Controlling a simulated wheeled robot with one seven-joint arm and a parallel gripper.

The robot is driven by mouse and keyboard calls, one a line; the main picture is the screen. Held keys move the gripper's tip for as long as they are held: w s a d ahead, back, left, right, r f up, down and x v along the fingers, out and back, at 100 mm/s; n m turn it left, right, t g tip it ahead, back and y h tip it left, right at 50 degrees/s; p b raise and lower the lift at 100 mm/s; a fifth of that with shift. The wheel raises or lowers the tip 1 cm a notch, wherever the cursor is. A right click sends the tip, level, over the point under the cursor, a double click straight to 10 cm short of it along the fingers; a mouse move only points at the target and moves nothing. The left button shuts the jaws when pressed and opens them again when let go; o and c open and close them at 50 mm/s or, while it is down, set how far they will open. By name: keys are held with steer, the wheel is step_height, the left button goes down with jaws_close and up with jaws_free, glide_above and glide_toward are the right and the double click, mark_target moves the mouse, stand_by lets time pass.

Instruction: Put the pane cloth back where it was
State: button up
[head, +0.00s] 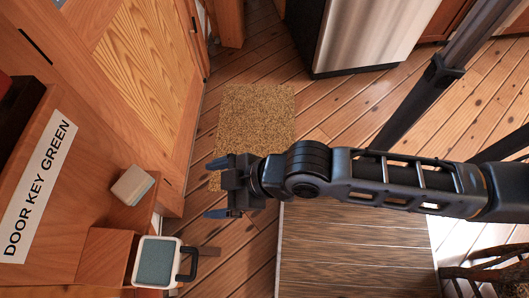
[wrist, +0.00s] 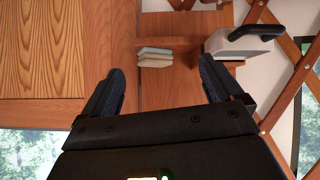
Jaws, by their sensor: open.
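A small folded cloth stack (head: 132,185), pale tan and grey-green, lies on a wooden ledge at the left; it looks like the pane cloth, though I cannot be sure. It also shows in the wrist view as a layered stack (wrist: 155,57), beyond and between my fingertips. My gripper (head: 216,188) is open and empty, to the right of the stack and apart from it. Its two dark blue fingers also show spread in the wrist view (wrist: 160,78).
A white container (head: 143,250) with a teal top and black handle stands beside the ledge. A sign (head: 38,187) reads "DOOR KEY GREEN". A wooden door (head: 150,75) is behind. A yellowish mat (head: 255,115) and darker rug (head: 350,255) lie on the plank floor.

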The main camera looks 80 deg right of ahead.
steer(key=s+d+r+m+t, duration=0.1)
steer(key=s+r+t, duration=0.3)
steer(key=s+r, duration=0.7)
step_height(320, 180, up, 3)
steer(key=shift+s+f+m+t, duration=0.1)
steer(key=shift+s+m+t, duration=0.15)
steer(key=shift+m, duration=0.35)
steer(key=shift+f, duration=0.1)
